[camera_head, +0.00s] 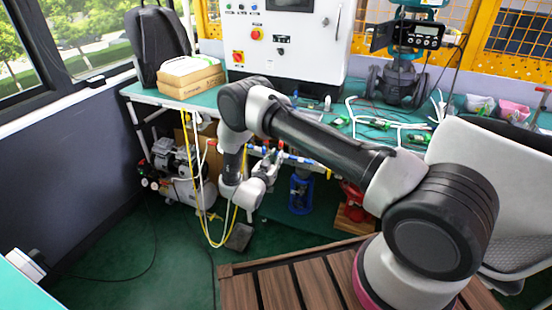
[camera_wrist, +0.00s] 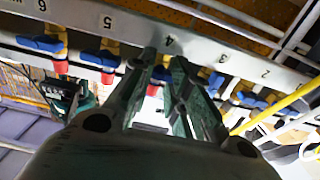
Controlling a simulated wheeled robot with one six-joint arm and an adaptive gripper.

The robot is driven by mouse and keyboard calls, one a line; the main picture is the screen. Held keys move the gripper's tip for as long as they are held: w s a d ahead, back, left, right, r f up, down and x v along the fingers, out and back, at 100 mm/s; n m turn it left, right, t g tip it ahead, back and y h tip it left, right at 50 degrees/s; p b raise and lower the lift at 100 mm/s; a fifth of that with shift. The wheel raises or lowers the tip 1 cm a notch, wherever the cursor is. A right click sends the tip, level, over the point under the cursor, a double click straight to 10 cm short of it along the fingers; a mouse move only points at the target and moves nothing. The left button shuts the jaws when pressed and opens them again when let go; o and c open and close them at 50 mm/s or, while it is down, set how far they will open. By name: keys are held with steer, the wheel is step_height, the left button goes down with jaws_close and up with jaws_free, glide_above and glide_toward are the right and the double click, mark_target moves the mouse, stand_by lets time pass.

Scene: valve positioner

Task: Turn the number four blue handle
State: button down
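In the wrist view a pale rail carries printed numbers, with blue handles on yellow valve parts along it. The number four blue handle (camera_wrist: 160,74) is below the "4" and shows partly between the fingers of my gripper (camera_wrist: 164,62). The fingers stand apart, one on each side of it. I cannot tell whether either finger touches it. A red part shows below this handle; the rest is hidden by my gripper. In the head view my gripper (camera_head: 262,180) is in front of the valve row under the bench, too small to read its opening.
The number five blue handle (camera_wrist: 104,59) is close on the left and the number three blue handle (camera_wrist: 212,82) close on the right. A yellow hose (camera_wrist: 275,108) runs at the right. In the head view yellow hoses (camera_head: 190,190) hang left of my gripper, near a compressor (camera_head: 178,180).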

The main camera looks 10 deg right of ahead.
steer(key=shift+f+m, duration=0.1)
steer(key=shift+m, duration=0.3)
steer(key=shift+s+m, duration=0.1)
steer(key=shift+m, duration=8.4)
